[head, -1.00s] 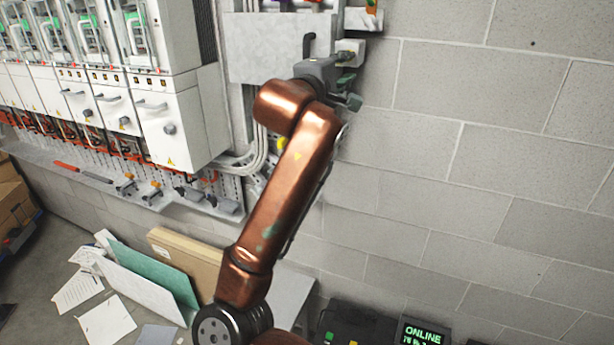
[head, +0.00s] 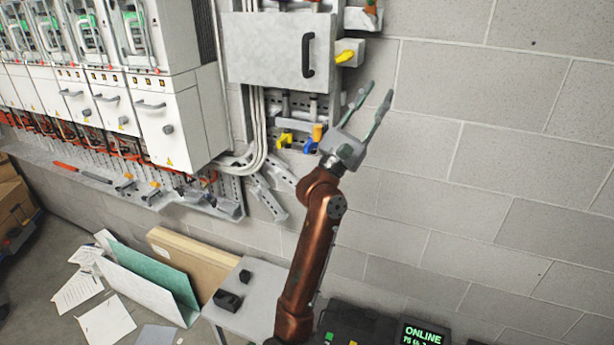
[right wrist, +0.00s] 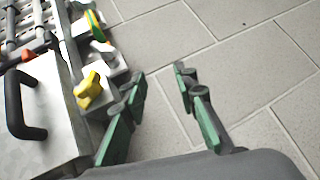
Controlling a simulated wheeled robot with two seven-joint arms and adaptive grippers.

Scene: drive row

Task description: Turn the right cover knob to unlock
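The grey cover (head: 270,47) with a black handle (head: 308,55) is on the wall and looks shut. The yellow right cover knob (head: 345,57) sits on a pale block at the cover's right edge, its grip lying nearly sideways. My right gripper (head: 377,92) is open and empty, below and to the right of the knob, apart from it. In the right wrist view the open fingers (right wrist: 160,74) have only wall between them. The yellow knob (right wrist: 88,91) is left of them there, beside the cover (right wrist: 45,125). My left gripper is not in view.
A row of white drive cabinets (head: 178,115) stands to the left. Below the cover are pipes and small yellow and blue valve handles (head: 284,140). A small grey table (head: 245,305) stands below. The block wall to the right is bare.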

